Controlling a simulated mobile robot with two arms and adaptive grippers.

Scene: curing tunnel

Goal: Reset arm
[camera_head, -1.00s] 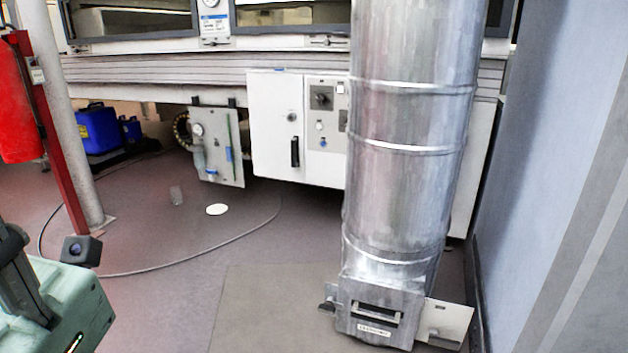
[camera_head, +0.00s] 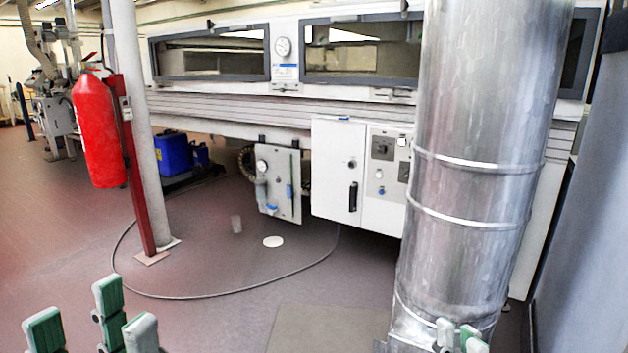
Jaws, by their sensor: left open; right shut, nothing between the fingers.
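My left gripper (camera_head: 85,322) shows at the bottom left in the head view, its green-padded fingers pointing up and spread apart, with nothing between them. My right gripper (camera_head: 458,336) shows at the bottom right, in front of the foot of the metal duct. Its pale and green fingertips are close together and hold nothing visible. Both arms are cut off by the bottom edge of the picture. I cannot tell whether the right gripper touches the duct.
A large silver duct (camera_head: 475,170) stands at the right, beside a grey wall (camera_head: 590,230). A white tunnel machine with a control box (camera_head: 338,170) spans the back. A red extinguisher (camera_head: 97,130) hangs by a pole (camera_head: 141,120). A cable (camera_head: 215,297) loops over the floor.

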